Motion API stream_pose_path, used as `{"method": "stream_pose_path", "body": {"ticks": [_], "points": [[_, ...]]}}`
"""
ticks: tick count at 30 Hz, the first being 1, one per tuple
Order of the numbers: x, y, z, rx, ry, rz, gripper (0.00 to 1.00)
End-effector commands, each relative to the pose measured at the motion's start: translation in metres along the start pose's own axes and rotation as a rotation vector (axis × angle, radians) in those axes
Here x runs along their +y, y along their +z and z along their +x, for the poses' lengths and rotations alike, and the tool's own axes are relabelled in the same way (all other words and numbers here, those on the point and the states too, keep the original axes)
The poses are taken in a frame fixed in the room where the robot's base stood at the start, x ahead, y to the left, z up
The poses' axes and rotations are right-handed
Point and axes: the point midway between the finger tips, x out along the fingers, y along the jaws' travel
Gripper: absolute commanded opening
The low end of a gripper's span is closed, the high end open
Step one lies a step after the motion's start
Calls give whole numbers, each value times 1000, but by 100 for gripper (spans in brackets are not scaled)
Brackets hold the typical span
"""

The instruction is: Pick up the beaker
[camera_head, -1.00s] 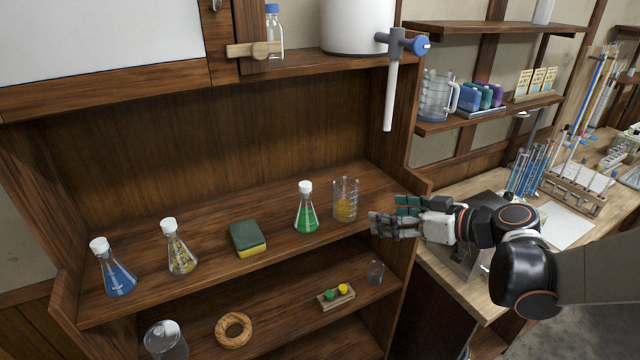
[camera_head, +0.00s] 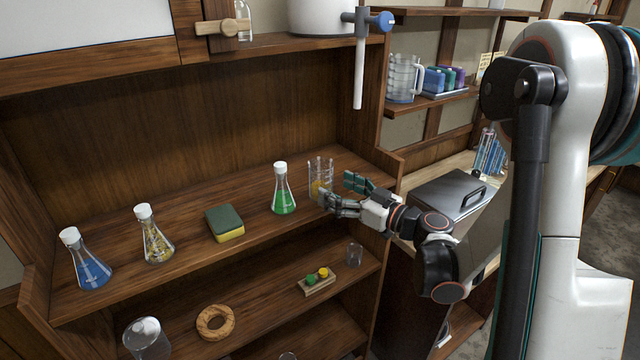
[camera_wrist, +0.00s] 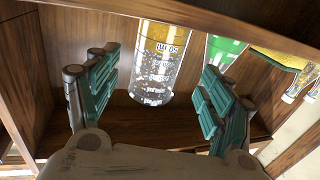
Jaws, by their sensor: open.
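The beaker (camera_head: 320,178) is clear glass with yellow-orange contents and stands upright at the right end of the middle shelf. It also shows in the wrist view (camera_wrist: 158,65), with its markings upside down. My gripper (camera_head: 338,193) is at the beaker's right front side, its fingers partly overlapping it in the head view. In the wrist view my gripper (camera_wrist: 158,92) is open, with one teal-padded finger on each side of the beaker and gaps between them. I cannot tell how deep the beaker sits between the fingers.
A flask of green liquid (camera_head: 283,195) stands just left of the beaker. Farther left are a green-yellow sponge (camera_head: 225,222), a yellow-speckled flask (camera_head: 155,240) and a blue flask (camera_head: 90,268). The cabinet's side panel (camera_head: 372,110) is close on the right.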

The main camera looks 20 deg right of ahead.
Motion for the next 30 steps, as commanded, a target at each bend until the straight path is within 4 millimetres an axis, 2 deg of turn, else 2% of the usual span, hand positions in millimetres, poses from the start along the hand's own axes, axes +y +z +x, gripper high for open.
{"method": "stream_pose_path", "body": {"ticks": [10,18,26,30], "points": [[1,-4,22,0,-1,0,74],[3,-10,59,-1,-2,0,74],[3,-11,62,-1,1,0,74],[3,-11,62,-1,1,0,42]]}}
